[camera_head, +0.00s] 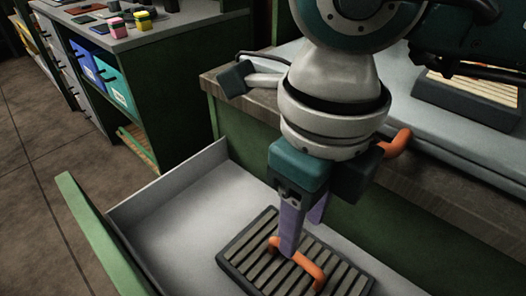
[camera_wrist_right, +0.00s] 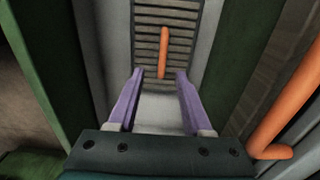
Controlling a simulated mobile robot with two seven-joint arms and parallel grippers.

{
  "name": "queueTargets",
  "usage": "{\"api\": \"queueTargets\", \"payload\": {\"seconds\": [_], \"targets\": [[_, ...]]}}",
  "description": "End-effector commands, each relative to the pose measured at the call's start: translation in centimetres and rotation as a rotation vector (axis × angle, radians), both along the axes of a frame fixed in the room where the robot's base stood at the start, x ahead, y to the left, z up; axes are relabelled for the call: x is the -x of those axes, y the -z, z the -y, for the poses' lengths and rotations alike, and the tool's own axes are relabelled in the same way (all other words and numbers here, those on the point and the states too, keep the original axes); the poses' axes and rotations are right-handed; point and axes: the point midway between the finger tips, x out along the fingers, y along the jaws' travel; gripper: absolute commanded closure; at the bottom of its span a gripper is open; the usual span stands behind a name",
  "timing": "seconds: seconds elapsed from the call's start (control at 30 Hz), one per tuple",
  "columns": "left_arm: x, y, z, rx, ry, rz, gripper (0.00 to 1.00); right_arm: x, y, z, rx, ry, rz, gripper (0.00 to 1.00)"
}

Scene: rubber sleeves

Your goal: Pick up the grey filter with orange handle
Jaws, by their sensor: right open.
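The grey filter (camera_head: 252,258) lies flat in the open drawer, a slatted panel with a dark frame. Its orange handle (camera_head: 312,268) stands up across the slats, and part of it is hidden behind a finger. My right gripper (camera_head: 300,230) is above the filter, pointing down, its purple fingers over the handle in the head view. In the right wrist view the gripper (camera_wrist_right: 155,75) is open and empty, and the handle (camera_wrist_right: 163,52) shows ahead, beyond the fingertips and roughly between them. The filter's slats (camera_wrist_right: 150,18) show around it. My left gripper is out of view.
The drawer (camera_head: 165,205) has pale walls and a green front (camera_head: 95,235) close to the filter. A worktop (camera_head: 435,190) overhangs on the right, with another slatted filter (camera_head: 470,85) on it. A green cabinet with bins (camera_head: 120,90) stands at back left. Floor at left is clear.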

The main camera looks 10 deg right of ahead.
Motion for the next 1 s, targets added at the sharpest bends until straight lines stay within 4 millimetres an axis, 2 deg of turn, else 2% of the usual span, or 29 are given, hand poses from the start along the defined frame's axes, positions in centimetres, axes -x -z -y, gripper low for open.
{"api": "queueTargets", "payload": {"seconds": [0.2, 0.37, 0.67, 0.97, 1.0], "targets": [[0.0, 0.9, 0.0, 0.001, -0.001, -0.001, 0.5, 0.0, 3.4, 0.3, 0.014, 0.001, 0.0, 0.5], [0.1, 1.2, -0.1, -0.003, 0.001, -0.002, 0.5, -0.1, 4.7, 0.3, 0.012, 0.001, -0.001, 0.5], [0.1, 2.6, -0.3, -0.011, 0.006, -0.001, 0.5, -0.5, 9.1, 0.7, 0.01, 0.0, -0.002, 0.5], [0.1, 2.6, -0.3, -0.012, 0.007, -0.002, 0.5, -0.6, 9.6, 0.6, 0.008, -0.002, 0.001, 0.5], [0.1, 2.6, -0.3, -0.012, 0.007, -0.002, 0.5, -0.6, 9.6, 0.6, 0.008, -0.001, 0.001, 0.53]]}}
